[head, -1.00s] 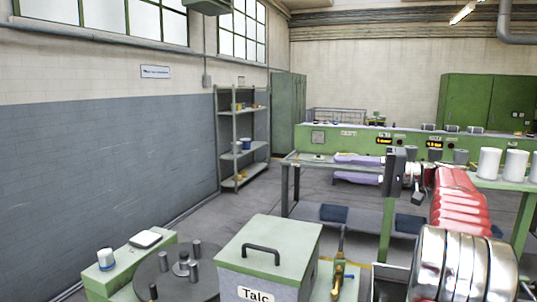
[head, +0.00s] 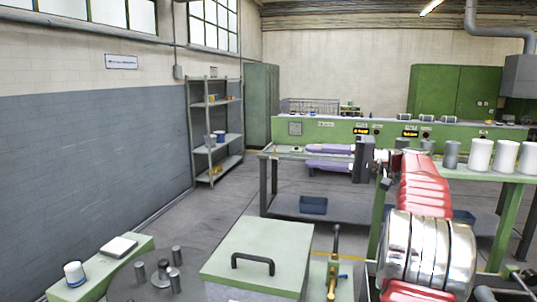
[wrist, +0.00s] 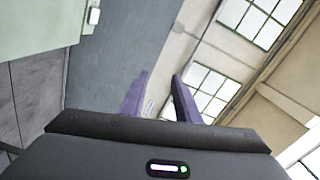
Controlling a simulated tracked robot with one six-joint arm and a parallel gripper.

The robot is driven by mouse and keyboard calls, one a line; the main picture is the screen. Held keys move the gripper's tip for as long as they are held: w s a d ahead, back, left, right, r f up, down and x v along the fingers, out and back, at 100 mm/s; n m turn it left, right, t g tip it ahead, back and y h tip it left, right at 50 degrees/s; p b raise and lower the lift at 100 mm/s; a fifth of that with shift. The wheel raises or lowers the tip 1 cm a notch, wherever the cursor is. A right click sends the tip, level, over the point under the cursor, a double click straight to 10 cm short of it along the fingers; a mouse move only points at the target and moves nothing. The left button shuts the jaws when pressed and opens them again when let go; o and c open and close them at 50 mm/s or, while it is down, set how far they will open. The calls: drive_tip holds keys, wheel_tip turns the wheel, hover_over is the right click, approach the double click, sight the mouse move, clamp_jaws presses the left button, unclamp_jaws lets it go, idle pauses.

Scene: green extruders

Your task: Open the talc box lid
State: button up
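The talc box stands at the bottom middle of the head view, its front cut off by the picture edge. Its pale green lid (head: 258,248) lies flat and shut, with a dark bar handle (head: 253,261) on top. My gripper (head: 308,157) is up and to the right of the box, apart from it, with its two purple fingers pointing left. In the wrist view, the fingers of my gripper (wrist: 161,76) are apart with nothing between them. The box is not in the wrist view.
A round grey plate with pegs (head: 164,280) and a green bench (head: 98,268) stand left of the box. A long green machine (head: 310,132) crosses behind. Open floor (head: 215,215) lies behind the box.

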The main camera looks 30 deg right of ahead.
drive_tip(key=x, duration=1.3)
drive_tip(key=shift+w+a, duration=0.15)
drive_tip(key=shift+w, duration=0.05)
drive_tip(key=shift+c, duration=0.5)
clamp_jaws()
idle(0.4)
drive_tip(key=c, duration=0.6)
unclamp_jaws()
drive_tip(key=o, duration=0.7)
drive_tip(key=shift+s, duration=0.1)
